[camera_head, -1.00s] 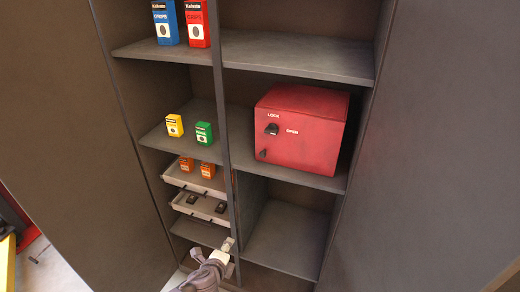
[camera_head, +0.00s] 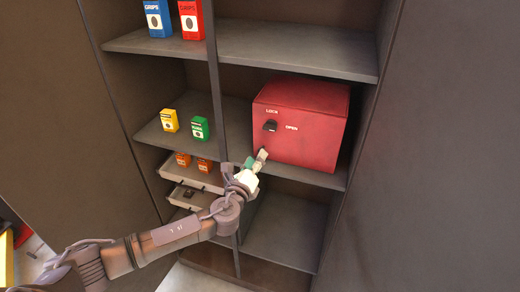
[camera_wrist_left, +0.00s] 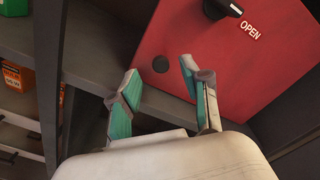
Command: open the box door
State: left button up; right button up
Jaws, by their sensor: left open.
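The red box (camera_head: 310,125) stands on the right middle shelf of the cabinet, with its door face toward me. A black knob (camera_head: 270,126) sits on its upper left, between the words LOCK and OPEN. My left gripper (camera_head: 257,160) is open and empty, just in front of the box's lower left corner. My right gripper is not seen.
A vertical divider (camera_head: 214,90) stands left of the box. Yellow (camera_head: 169,121) and green (camera_head: 199,128) cartons sit on the left shelf, above pull-out trays (camera_head: 185,178). The right compartment below the box (camera_head: 290,230) is empty. Large dark panels flank both sides.

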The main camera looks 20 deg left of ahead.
aim_at(260, 149)
pick_arm(q)
jog(key=shift+w+d, duration=0.1)
jog(key=shift+w, duration=2.05)
grip_shut()
